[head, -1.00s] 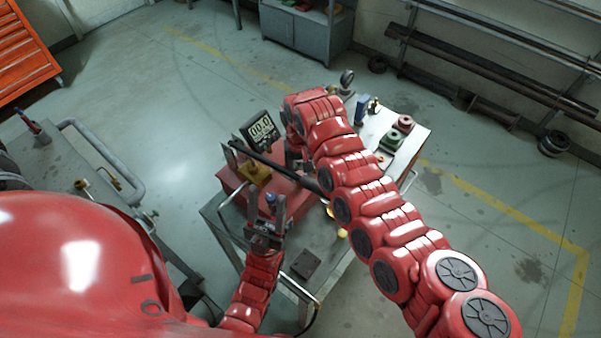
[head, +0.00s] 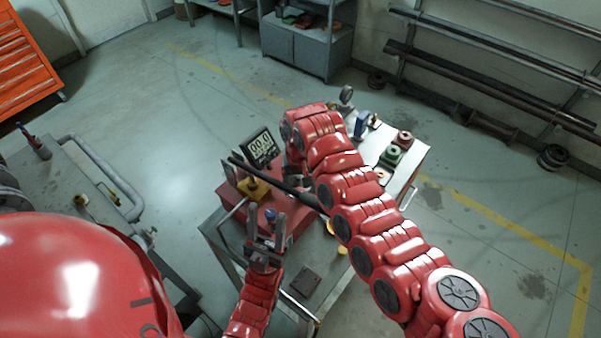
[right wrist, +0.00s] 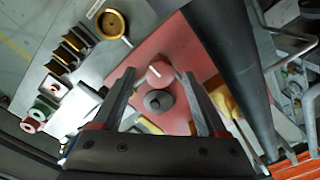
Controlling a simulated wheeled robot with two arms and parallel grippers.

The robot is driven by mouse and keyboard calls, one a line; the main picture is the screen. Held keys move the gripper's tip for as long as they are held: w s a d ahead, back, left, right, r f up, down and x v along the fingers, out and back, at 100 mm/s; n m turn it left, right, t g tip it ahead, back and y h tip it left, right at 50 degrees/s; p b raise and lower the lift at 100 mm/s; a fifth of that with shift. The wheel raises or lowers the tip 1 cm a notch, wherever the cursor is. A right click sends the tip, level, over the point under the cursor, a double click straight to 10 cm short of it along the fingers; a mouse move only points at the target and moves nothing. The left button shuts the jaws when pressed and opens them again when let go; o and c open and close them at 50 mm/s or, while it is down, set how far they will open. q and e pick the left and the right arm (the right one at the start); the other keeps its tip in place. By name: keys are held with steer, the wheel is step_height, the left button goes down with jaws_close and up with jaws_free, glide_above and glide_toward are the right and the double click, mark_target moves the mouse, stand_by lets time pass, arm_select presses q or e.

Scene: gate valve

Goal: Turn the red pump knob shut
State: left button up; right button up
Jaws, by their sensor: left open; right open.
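The red knob (right wrist: 160,73) with a white mark sits on the red pump box (right wrist: 150,48), seen in the right wrist view. My right gripper (right wrist: 158,75) is open, with one finger at each side of the knob in the picture; I cannot tell whether they touch it. A round grey part (right wrist: 158,101) lies just below the knob there. In the head view, my right arm hides the knob and right gripper. My left gripper (head: 266,216) is open, fingers up, at the near side of the red box (head: 296,214). A small blue-topped part (head: 270,214) shows between its fingers.
A digital display (head: 260,148) and a yellow block (head: 253,188) stand by the box. A long black bar (head: 275,180) crosses above it. Green and red parts (head: 391,156) lie on the cart's right side. A bench with a rail (head: 105,170) is at left.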

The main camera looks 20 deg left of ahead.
step_height(320, 180, up, 5)
steer(key=shift+w+r+b, duration=0.1)
steer(key=shift+b, duration=1.15)
step_height(320, 180, up, 12)
steer(key=b, duration=0.1)
steer(key=shift+f, duration=0.2)
